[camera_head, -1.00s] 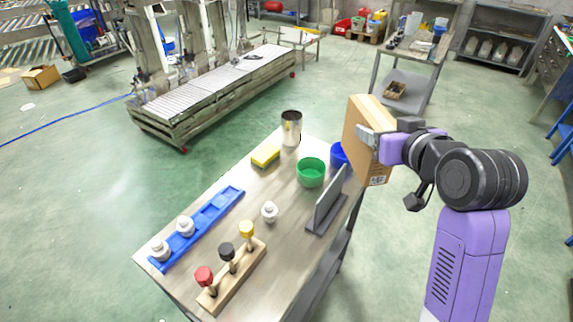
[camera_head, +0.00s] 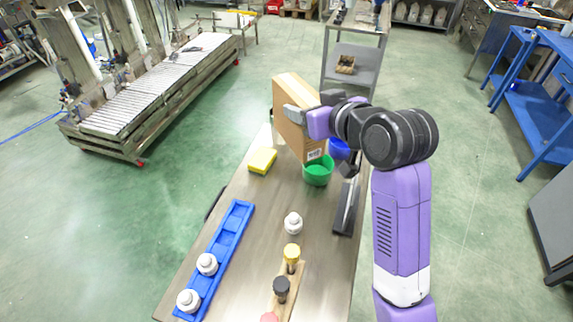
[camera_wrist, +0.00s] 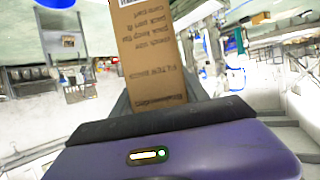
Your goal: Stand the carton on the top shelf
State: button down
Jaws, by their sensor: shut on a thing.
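The brown cardboard carton (camera_head: 296,122) is held by my gripper (camera_head: 300,118) above the far end of the metal table. The gripper is shut on it, with a grey finger across its near face. The carton stands roughly upright and slightly tilted, with a white label low on it. In the wrist view the carton (camera_wrist: 155,55) fills the middle, with printed text reading upside down. Its far side is hidden. A grey two-level stand (camera_head: 352,62) at the back has a top surface and a lower shelf; I cannot tell whether it is the task's shelf.
A blue workbench (camera_head: 545,105) stands right. Open floor lies between.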

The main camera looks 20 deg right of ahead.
notch_tip(320, 180, down, 19)
jog(key=p, duration=0.1)
dwell(0.4)
jog(key=shift+f, duration=0.1)
jog(key=shift+f, duration=0.15)
jog(key=c, duration=0.6)
grip_release()
